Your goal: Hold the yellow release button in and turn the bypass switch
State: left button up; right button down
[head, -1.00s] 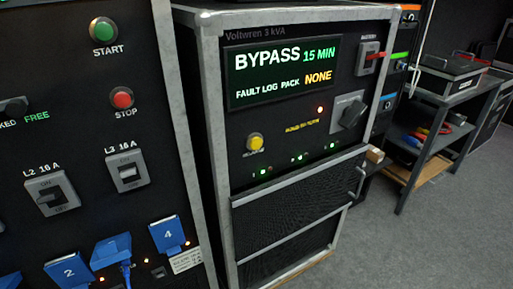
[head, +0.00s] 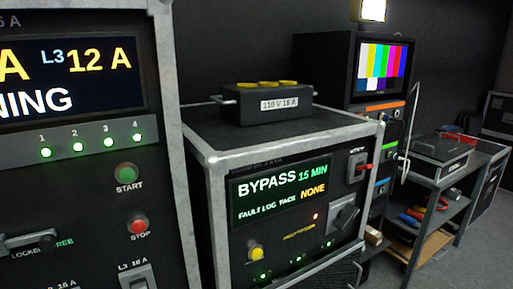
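The yellow release button (head: 256,251) is on the lower left of the front panel of a black UPS case in the head view. The bypass switch, a dark rotary knob (head: 346,216) on a grey plate, is at the panel's right side; its handle looks slanted. The panel's screen (head: 281,194) reads BYPASS 15 MIN and FAULT LOG PACK NONE. A small orange light (head: 316,216) glows left of the switch. Neither of my grippers shows, and nothing touches the button or the switch.
A black box with yellow caps (head: 266,103) stands on the case. Left is a distribution rack with green START (head: 126,173) and red STOP (head: 138,225) buttons. Behind are a colour-bar monitor (head: 381,70) and a cart (head: 440,170). Grey floor (head: 440,265) is open at lower right.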

aim_at(256, 252)
jog(key=i+l+u, duration=0.2)
jog(key=l+u, duration=0.15)
jog(key=l, duration=0.4)
jog(key=i+l+u, duration=0.1)
jog(key=l+u, duration=0.2)
jog(key=l, duration=0.5)
jog(key=l+u, duration=0.35)
jog(key=l, duration=0.45)
